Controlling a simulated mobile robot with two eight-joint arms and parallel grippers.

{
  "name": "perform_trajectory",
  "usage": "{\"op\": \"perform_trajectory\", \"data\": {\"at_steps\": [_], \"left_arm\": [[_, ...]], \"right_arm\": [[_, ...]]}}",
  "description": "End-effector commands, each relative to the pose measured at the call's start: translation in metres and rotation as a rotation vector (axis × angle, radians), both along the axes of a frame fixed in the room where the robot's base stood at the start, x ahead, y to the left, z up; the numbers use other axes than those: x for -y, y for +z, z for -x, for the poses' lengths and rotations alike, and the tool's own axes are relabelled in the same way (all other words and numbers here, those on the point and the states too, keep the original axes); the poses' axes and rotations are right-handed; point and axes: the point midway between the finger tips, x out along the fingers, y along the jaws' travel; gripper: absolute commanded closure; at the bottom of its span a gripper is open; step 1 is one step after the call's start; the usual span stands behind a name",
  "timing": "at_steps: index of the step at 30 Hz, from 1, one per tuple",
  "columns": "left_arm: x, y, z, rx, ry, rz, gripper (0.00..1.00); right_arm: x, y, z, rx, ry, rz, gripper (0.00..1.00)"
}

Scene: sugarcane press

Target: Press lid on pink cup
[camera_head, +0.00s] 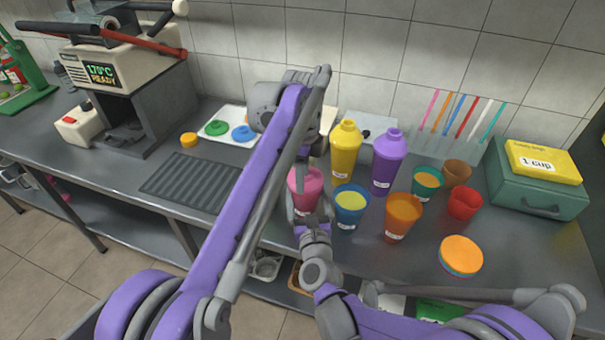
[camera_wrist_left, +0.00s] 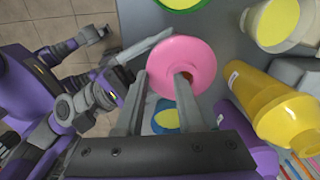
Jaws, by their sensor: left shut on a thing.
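The pink cup (camera_head: 305,196) stands upright near the front middle of the counter, with a label on its front. A round pink lid (camera_wrist_left: 190,57) with a dark centre opening fills the middle of the left wrist view. My left gripper (camera_head: 309,170) reaches down from above and is shut on the pink lid, one finger over its centre and one at its edge. The cup's rim is mostly hidden. My right gripper (camera_head: 302,217) is at the cup's near side, also at the left of the wrist view; its finger gap is unclear.
Beside the cup stand a blue cup (camera_head: 350,208), an orange cup (camera_head: 402,217), a yellow bottle (camera_head: 345,150) and a purple bottle (camera_head: 387,163). A dark ribbed mat (camera_head: 190,182) lies bare at left, near the press machine (camera_head: 125,85).

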Motion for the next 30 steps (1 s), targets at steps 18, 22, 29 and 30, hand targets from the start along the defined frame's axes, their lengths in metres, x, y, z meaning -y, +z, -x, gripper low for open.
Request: {"op": "perform_trajectory", "data": {"at_steps": [18,22,29,30], "left_arm": [[0.000,-0.003,0.000,0.000,0.000,0.000,1.00],[0.000,-0.006,0.000,0.000,0.000,0.000,1.00],[0.000,-0.010,0.000,0.000,0.000,0.000,1.00],[0.000,-0.011,0.000,0.000,0.000,0.000,1.00]], "right_arm": [[0.000,0.000,0.000,0.000,0.000,0.000,1.00],[0.000,0.000,0.000,0.000,0.000,0.000,1.00],[0.000,0.000,0.000,0.000,0.000,0.000,1.00],[0.000,0.000,0.000,0.000,0.000,0.000,1.00]]}}
